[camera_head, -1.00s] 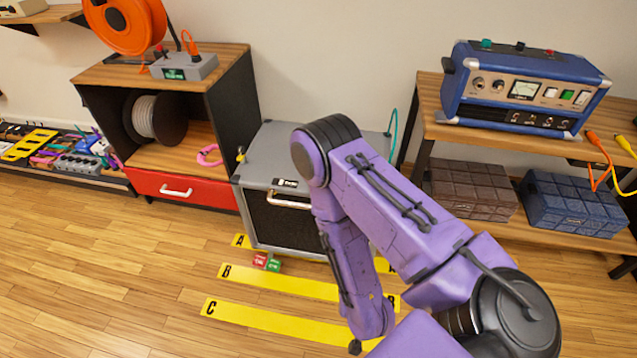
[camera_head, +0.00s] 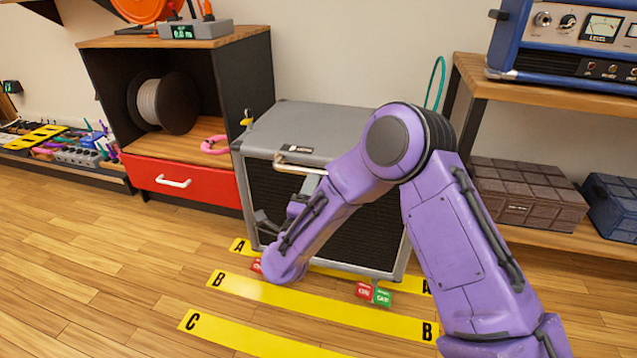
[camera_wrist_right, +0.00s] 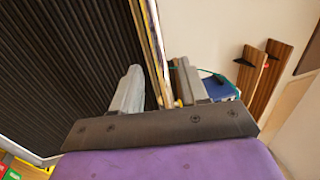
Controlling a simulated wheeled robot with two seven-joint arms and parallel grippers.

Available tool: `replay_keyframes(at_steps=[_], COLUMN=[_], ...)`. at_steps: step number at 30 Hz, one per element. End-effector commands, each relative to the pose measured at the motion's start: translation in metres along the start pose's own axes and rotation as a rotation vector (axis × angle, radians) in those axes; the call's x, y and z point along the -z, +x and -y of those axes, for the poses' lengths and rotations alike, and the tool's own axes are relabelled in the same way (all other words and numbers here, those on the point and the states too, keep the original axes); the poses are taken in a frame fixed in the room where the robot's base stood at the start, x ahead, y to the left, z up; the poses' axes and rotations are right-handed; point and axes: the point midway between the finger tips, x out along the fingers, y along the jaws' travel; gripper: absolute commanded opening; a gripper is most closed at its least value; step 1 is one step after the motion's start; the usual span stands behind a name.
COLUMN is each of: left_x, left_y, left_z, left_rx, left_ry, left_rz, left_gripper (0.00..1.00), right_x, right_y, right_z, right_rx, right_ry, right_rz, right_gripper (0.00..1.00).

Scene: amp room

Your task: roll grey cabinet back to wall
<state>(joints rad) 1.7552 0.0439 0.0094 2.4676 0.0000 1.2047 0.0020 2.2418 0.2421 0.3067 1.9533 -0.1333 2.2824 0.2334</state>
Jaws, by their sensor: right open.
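The grey cabinet (camera_head: 325,122) stands on the floor between the wooden shelf units, with a black ribbed front and a metal handle (camera_head: 298,168) near its top edge. Its front bottom edge is by the yellow strip A (camera_head: 240,246). Its back edge is hidden. My right gripper (camera_head: 288,205) is in front of the cabinet's left front, below the handle, partly hidden by my forearm. In the right wrist view its two fingers (camera_wrist_right: 160,90) are apart, with the black front (camera_wrist_right: 70,60) at left and a pale upright edge showing between them. Contact cannot be told. My left gripper is not in view.
Strips B (camera_head: 310,302) and C (camera_head: 250,335) lie nearer. A red-green block (camera_head: 373,293) is at the cabinet's front; a red one (camera_head: 257,265) is partly hidden. The red-drawer unit (camera_head: 180,183) stands left, the amplifier shelf (camera_head: 560,240) right. Floor left is clear.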

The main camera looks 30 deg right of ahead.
Motion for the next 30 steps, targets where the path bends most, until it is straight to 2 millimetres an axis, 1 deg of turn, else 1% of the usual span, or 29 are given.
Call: replay_keyframes(at_steps=[1, 3, 6, 9, 12, 18, 19, 20, 21, 22, 23, 30], left_x=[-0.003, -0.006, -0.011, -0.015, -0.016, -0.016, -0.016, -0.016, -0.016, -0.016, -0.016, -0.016], left_y=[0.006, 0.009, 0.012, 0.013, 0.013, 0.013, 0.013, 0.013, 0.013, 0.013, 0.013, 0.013], left_z=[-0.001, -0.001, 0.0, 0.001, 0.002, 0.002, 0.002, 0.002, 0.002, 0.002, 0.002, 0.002], left_rx=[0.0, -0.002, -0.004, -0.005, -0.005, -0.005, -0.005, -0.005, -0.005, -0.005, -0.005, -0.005], left_ry=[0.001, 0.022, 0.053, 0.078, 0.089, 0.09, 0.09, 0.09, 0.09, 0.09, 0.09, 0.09], left_rz=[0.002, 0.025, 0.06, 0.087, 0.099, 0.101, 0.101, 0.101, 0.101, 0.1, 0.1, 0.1], left_gripper=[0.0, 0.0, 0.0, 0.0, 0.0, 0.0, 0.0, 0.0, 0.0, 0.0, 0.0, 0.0], right_x=[0.002, 0.001, 0.001, 0.001, 0.0, 0.0, 0.0, 0.0, 0.0, 0.0, 0.0, 0.0], right_y=[0.011, 0.026, 0.044, 0.054, 0.058, 0.059, 0.059, 0.059, 0.059, 0.059, 0.059, 0.058], right_z=[-0.004, -0.004, -0.003, -0.002, -0.001, -0.001, -0.001, -0.001, -0.001, -0.001, -0.001, -0.001], right_rx=[-0.001, -0.001, -0.001, -0.001, 0.0, -0.001, -0.001, -0.001, -0.001, -0.001, -0.001, -0.001], right_ry=[0.002, 0.002, -0.001, -0.002, -0.003, -0.004, -0.005, -0.005, -0.005, -0.005, -0.005, -0.005], right_rz=[-0.007, -0.005, -0.003, -0.001, 0.002, 0.003, 0.003, 0.002, 0.002, 0.002, 0.002, 0.002], right_gripper=[0.43, 0.43, 0.43, 0.43, 0.43, 0.43, 0.37, 0.27, 0.14, 0.04, 0.0, 0.0])
